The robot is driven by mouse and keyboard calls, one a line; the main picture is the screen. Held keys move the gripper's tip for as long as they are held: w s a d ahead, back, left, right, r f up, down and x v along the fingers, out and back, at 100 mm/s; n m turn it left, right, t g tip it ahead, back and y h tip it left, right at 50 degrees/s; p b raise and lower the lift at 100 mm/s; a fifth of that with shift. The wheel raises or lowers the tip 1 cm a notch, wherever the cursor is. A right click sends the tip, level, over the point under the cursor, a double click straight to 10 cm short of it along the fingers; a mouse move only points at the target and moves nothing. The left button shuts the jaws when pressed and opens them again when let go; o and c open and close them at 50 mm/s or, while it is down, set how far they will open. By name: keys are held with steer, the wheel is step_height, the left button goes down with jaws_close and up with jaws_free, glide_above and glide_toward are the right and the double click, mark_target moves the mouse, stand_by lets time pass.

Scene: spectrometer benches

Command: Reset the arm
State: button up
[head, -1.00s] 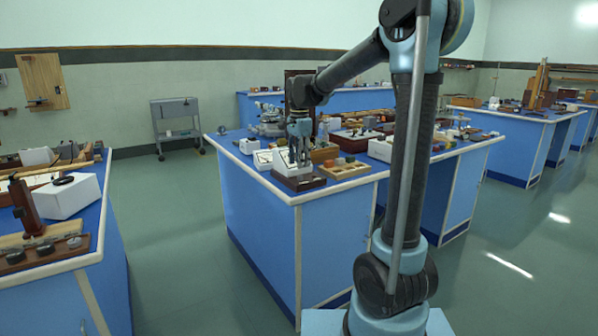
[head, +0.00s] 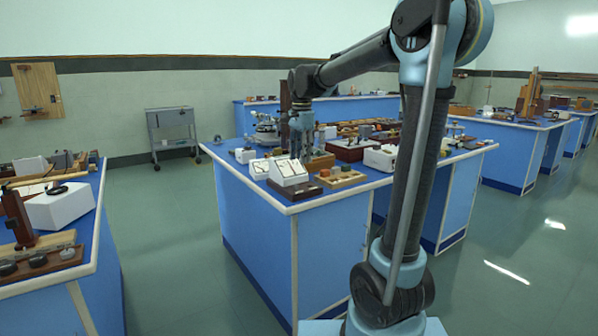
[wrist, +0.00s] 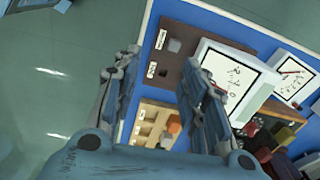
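My gripper (head: 302,143) hangs from my raised arm above the near corner of the middle blue bench (head: 258,222). In the wrist view my gripper (wrist: 165,80) shows two fingers spread apart with nothing between them. Beneath and beyond the fingers lie a dark brown board (wrist: 175,65), a white box with a diagram panel (wrist: 240,75) and a wooden compartment tray (wrist: 150,122). In the head view the white box (head: 288,170) stands on the bench, apart from the gripper above it.
A blue bench (head: 85,235) with a white box (head: 58,207) stands at the left. A grey cart (head: 172,130) is by the wall. More benches (head: 525,150) stand at the right. Open floor (head: 170,235) lies between the left and middle benches.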

steer(key=s+d+f+n, duration=0.3)
steer(key=s+d+f, duration=0.3)
steer(key=s, duration=0.4)
steer(key=s+d+f+n+t, duration=0.1)
steer(key=s+d+f+n, duration=0.3)
steer(key=s+d+f, duration=0.3)
steer(key=s+d+f+n+t, duration=0.1)
steer(key=s+d+f+n, duration=0.2)
steer(key=s, duration=0.9)
steer(key=d+f, duration=0.3)
steer(key=f, duration=0.2)
steer(key=shift+s+d+f+n, duration=0.15)
steer(key=shift+s+f+n, duration=0.15)
